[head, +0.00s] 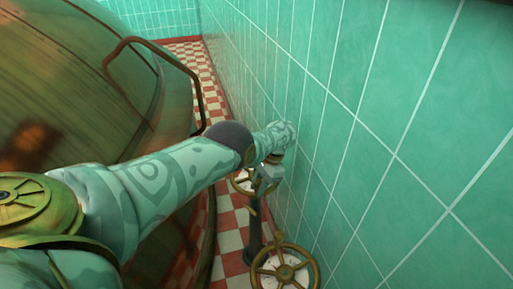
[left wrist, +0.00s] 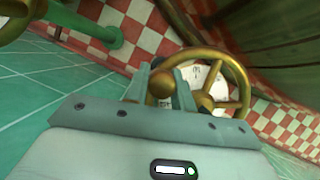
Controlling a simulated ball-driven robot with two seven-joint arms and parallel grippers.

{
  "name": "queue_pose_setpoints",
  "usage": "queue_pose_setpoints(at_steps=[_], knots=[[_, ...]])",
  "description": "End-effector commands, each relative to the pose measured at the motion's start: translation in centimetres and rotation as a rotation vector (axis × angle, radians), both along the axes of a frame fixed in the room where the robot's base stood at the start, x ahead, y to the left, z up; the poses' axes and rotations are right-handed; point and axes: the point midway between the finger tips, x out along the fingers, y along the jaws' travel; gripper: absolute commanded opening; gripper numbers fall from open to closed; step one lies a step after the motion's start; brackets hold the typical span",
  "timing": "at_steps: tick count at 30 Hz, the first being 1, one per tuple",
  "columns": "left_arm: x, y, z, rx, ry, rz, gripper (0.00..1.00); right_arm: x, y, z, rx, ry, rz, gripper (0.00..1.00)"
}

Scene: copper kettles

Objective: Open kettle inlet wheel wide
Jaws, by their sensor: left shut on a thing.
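A brass handwheel (head: 240,184) with a pale dial behind its spokes stands low by the tiled wall, partly hidden by my left arm. My left gripper (head: 262,182) reaches down to it and is shut on its rim. In the left wrist view the two fingers (left wrist: 164,90) straddle the near side of the brass wheel (left wrist: 240,72). The dial's markings are too small to read. A second brass wheel (head: 283,247) stands nearer, free of my gripper. The copper kettle (head: 70,85) fills the left. Which wheel is the inlet cannot be told. My right gripper is out of view.
The green tiled wall (head: 400,120) runs close along the right. A curved handrail (head: 190,70) stands out from the kettle. A dark post (head: 254,235) rises between the wheels. The narrow red and white checkered floor (head: 230,240) lies between kettle and wall.

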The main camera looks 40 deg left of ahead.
Motion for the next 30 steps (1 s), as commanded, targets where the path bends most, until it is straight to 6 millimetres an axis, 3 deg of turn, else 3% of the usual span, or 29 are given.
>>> queue_pose_setpoints(at_steps=[17,18,20,30], knots=[[0.25,-0.56,-0.11,-0.008,-0.001,0.034,0.0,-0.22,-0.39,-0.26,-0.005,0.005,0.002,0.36],[0.26,-0.56,-0.1,-0.009,-0.002,0.033,0.3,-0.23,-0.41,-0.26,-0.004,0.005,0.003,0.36],[0.27,-0.54,-0.09,-0.008,-0.001,0.032,0.46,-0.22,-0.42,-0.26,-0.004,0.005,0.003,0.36],[0.47,-0.37,0.44,-0.003,-0.003,0.033,0.46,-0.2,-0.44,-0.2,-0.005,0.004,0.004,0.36]])
